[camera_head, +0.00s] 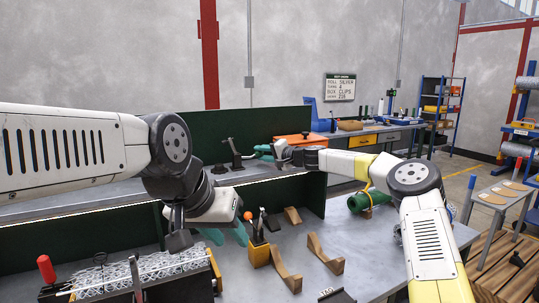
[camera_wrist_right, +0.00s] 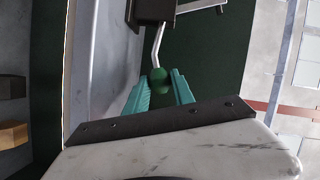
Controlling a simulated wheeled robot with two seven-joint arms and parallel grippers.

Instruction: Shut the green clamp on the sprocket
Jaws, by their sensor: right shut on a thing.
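The green clamp shows in the head view as a small dark clamp body (camera_head: 236,163) on the far bench, with a grey lever reaching right. In the right wrist view its bent metal lever (camera_wrist_right: 157,48) comes out of a dark block and ends in a green ball knob (camera_wrist_right: 158,80). My right gripper (camera_head: 264,151) has its teal fingers (camera_wrist_right: 160,92) shut on that knob, one on each side. My left gripper (camera_head: 227,236) hangs lower, over the near bench, with its teal fingers spread and nothing seen between them. I cannot make out the sprocket.
Dark green panels (camera_head: 235,130) stand behind and between the benches. A green cylinder (camera_head: 370,199) lies by my right arm.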

